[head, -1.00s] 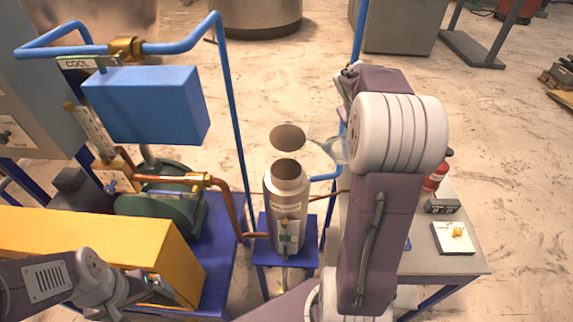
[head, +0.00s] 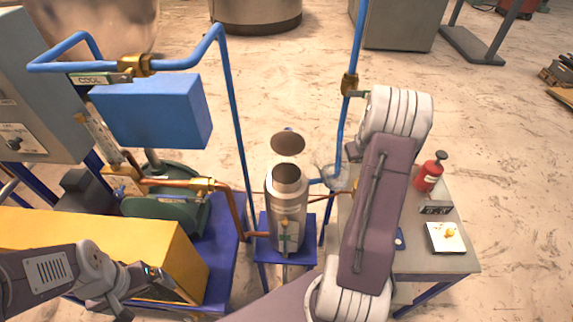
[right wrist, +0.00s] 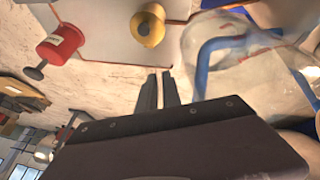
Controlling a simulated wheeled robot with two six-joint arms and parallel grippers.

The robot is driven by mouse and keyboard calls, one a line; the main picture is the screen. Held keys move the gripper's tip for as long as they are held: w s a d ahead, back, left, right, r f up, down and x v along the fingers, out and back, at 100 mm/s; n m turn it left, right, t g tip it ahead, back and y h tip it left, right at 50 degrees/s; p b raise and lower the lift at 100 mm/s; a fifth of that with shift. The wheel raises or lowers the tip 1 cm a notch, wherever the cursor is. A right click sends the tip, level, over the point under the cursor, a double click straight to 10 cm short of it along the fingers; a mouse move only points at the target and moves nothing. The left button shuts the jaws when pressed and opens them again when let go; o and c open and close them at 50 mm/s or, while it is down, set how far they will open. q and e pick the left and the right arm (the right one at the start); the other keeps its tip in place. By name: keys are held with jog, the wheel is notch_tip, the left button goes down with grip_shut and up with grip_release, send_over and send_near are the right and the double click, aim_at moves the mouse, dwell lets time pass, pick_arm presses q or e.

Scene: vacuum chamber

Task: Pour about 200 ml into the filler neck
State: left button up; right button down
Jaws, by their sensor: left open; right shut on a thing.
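The filler neck (head: 287,178) is the open round top of a grey metal cylinder (head: 286,215) on a small blue stand. Its round lid (head: 288,143) stands open behind the mouth. A clear, see-through vessel (head: 330,176) is just right of the neck, apart from it; it also shows in the right wrist view (right wrist: 225,50). My right gripper (right wrist: 163,78) is shut on the clear vessel; my arm hides the grip in the head view. The liquid level cannot be made out. My left gripper (head: 160,280) is open and empty over the yellow box at lower left.
A table (head: 455,262) at right carries a red bottle (head: 430,172), a small dark device (head: 436,208) and a white pad (head: 446,237). Blue pipes (head: 232,110) rise left and right of the cylinder. A blue box (head: 152,112) and yellow box (head: 90,245) stand left.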

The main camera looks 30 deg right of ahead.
jog(key=shift+s+d+f, duration=0.1)
jog(key=shift+d, duration=0.05)
jog(key=shift+d+f+y+p, duration=0.1)
jog(key=shift+f+y+p, duration=0.4)
jog(key=shift+p, duration=0.25)
jog(key=f+y+b, duration=0.1)
jog(key=f+b, duration=0.2)
jog(key=b, duration=0.2)
jog(key=shift+d+b, duration=0.2)
jog(key=shift+b, duration=0.1)
pick_arm(q)
jog(key=shift+f+b, duration=0.45)
jog(key=shift+f, duration=1.4)
pick_arm(e)
jog(key=shift+f+m+t+y, duration=0.3)
jog(key=shift+y, duration=0.2)
